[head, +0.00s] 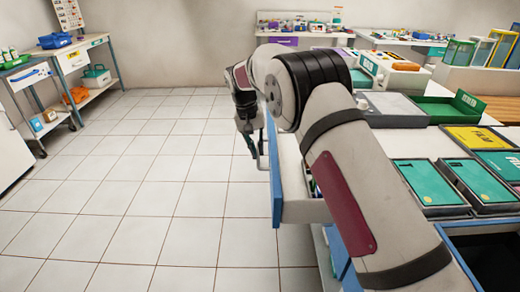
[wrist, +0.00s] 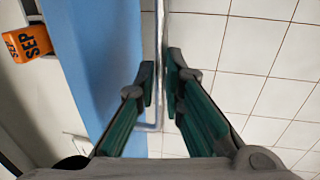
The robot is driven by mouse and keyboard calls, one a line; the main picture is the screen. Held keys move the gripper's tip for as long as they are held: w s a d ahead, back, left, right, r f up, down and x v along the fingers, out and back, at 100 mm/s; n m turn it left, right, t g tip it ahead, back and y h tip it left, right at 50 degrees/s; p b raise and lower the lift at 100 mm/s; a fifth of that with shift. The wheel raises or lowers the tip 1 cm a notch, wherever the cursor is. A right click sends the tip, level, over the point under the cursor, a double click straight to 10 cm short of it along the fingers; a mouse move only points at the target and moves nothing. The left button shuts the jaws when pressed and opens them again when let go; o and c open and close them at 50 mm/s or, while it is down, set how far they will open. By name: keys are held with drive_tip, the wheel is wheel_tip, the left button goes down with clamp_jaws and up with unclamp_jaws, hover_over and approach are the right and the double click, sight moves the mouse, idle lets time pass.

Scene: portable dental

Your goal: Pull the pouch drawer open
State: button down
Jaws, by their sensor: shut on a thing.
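The drawer stands pulled out from the cabinet in the head view, with its blue front (head: 276,180) facing left and its pale side and interior partly showing. The wrist view shows the blue front (wrist: 85,60) and a thin metal bar handle (wrist: 161,30) standing off from it. My gripper (wrist: 160,82) is shut on the handle, one finger on each side of the bar. In the head view my gripper (head: 249,125) is at the outer side of the drawer front, and my arm hides much of the drawer. An orange box (wrist: 27,43) marked SEP lies in the drawer.
The worktop on the right holds a green tray (head: 440,110), teal flat boxes (head: 480,182) and a yellow box (head: 475,138). A side table (head: 82,55) and cart stand at the far left. The tiled floor (head: 140,190) left of the drawer is clear.

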drive_tip(key=c, duration=1.7)
unclamp_jaws()
drive_tip(key=shift+a+r, duration=0.35)
drive_tip(key=shift+r, duration=1.65)
drive_tip(key=shift+a+r, duration=0.4)
drive_tip(key=shift+r, duration=1.55)
drive_tip(key=shift+a+r, duration=0.35)
drive_tip(key=shift+r, duration=1.65)
